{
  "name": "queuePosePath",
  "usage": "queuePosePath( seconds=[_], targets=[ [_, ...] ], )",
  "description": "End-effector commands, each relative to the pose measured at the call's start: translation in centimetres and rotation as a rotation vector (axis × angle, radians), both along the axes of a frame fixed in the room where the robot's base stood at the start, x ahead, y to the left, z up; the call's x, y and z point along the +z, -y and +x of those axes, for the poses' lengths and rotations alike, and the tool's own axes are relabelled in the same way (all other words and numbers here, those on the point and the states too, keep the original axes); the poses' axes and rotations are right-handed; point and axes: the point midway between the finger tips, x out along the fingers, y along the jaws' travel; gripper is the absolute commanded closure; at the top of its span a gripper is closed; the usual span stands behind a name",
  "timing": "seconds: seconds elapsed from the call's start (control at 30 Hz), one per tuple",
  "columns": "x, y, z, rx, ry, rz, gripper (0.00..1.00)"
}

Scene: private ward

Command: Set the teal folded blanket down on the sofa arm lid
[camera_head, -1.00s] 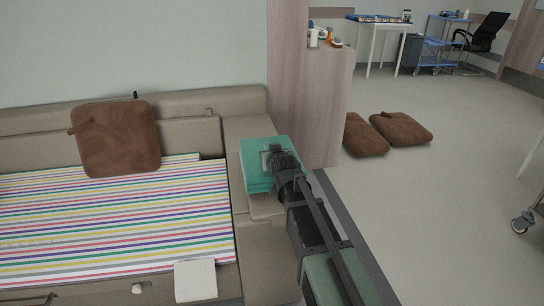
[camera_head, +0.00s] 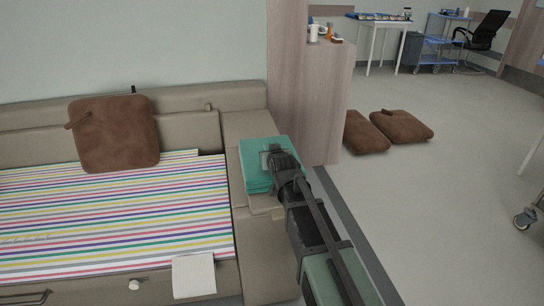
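The teal folded blanket (camera_head: 256,177) is a neat stack at the right end of the sofa, over the sofa arm lid (camera_head: 247,128). It looks level, and I cannot tell whether its underside touches the lid. My gripper (camera_head: 274,160) is at the blanket's top right side, with my arm reaching in from the lower right. The fingertips are small and partly hidden by the wrist, so I cannot see whether they are closed on the cloth.
A brown cushion (camera_head: 114,134) leans on the sofa back above a striped sheet (camera_head: 110,215). A white cloth (camera_head: 194,275) hangs at the front edge. A wooden cabinet (camera_head: 318,105) stands close behind the arm. Two brown cushions (camera_head: 401,126) lie on the floor at right.

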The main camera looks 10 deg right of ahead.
Motion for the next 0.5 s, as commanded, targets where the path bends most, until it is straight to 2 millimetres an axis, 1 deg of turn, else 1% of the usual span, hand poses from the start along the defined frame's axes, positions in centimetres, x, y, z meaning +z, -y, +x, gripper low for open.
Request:
queuePosePath(
  seconds=[0.5],
  targets=[
    [-0.67,0.00,-0.01,0.000,0.001,0.000,1.00]
  ],
)
